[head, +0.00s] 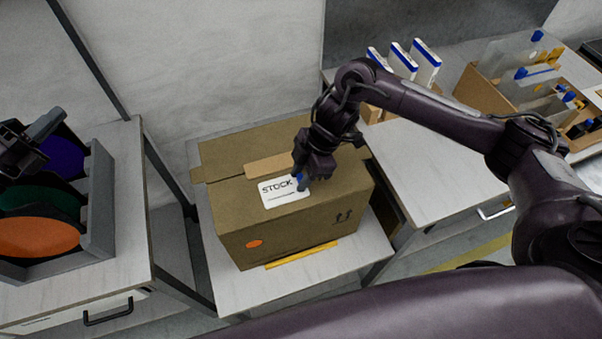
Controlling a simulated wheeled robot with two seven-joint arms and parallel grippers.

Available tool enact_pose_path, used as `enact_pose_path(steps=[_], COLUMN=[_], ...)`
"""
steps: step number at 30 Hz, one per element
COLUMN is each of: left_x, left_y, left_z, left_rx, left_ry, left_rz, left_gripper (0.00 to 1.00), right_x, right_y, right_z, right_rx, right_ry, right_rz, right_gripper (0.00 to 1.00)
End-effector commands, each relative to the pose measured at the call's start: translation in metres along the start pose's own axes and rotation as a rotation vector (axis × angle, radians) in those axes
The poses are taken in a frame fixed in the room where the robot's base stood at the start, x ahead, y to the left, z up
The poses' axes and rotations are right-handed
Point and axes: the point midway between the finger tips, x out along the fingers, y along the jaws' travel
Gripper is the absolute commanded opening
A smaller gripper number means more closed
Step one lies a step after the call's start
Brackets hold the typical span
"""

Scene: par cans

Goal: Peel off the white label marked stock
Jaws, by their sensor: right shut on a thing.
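The white label marked STOCK (284,193) lies on the top of a closed brown cardboard box (290,230). My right gripper (303,184) points down at the label's right end and is shut on it there. A small blue patch shows at the fingertips, and the fingers hide that end of the label. The visible part of the label looks flat on the box. My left gripper (40,128) is at the far left edge, away from the box, partly cut off; its jaws cannot be made out.
The box stands on a pale table (240,292) with a yellow strip (302,254) in front. At left, a grey rack (98,205) holds purple, green and orange discs. At right, white-and-blue packets (425,65) and an open carton (483,92) stand on another table.

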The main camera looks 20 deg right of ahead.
Motion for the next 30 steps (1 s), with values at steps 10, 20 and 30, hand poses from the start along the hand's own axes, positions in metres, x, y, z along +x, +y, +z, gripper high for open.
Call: enact_pose_path(steps=[10, 20, 30], left_x=[0.139, 0.195, 0.134], left_y=[0.017, 0.013, 0.024], left_z=[-0.105, -0.259, -0.347], left_rx=[-0.384, -0.472, -0.067], left_ry=[0.226, 0.581, 0.843], left_rz=[0.191, 0.566, 1.232], left_gripper=[0.0, 0.0, 0.0], right_x=[0.0, 0.0, 0.0], right_y=[0.001, 0.001, 0.001], right_z=[-0.001, -0.001, -0.001], right_rx=[0.0, 0.0, 0.0], right_ry=[0.002, 0.002, 0.002], right_rz=[0.002, 0.002, 0.002], right_gripper=[0.02, 0.02, 0.02])
